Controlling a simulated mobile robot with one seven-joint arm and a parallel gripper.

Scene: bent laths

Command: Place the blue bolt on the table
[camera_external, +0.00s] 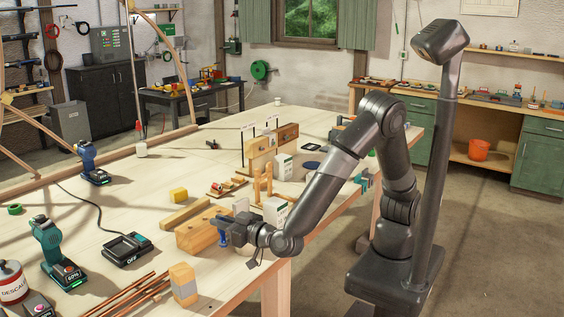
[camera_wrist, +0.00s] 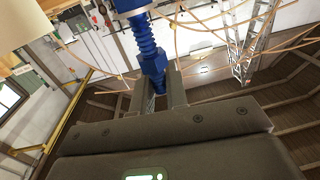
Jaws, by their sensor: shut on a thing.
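The blue bolt (camera_wrist: 147,42) shows large in the wrist view, with a threaded shaft and a thicker part at each end. My gripper (camera_wrist: 157,92) is shut on its lower end, and the shaft rises beyond the fingertips. In the external view the bolt (camera_external: 222,222) is a small blue shape at my gripper (camera_external: 229,228), over the wooden block (camera_external: 196,234) near the table's front edge. I cannot tell whether the bolt touches the block. The pale wooden table (camera_external: 160,222) lies beneath. The wrist view looks up past the bolt towards walls and ceiling.
Bare table lies around the yellow block.

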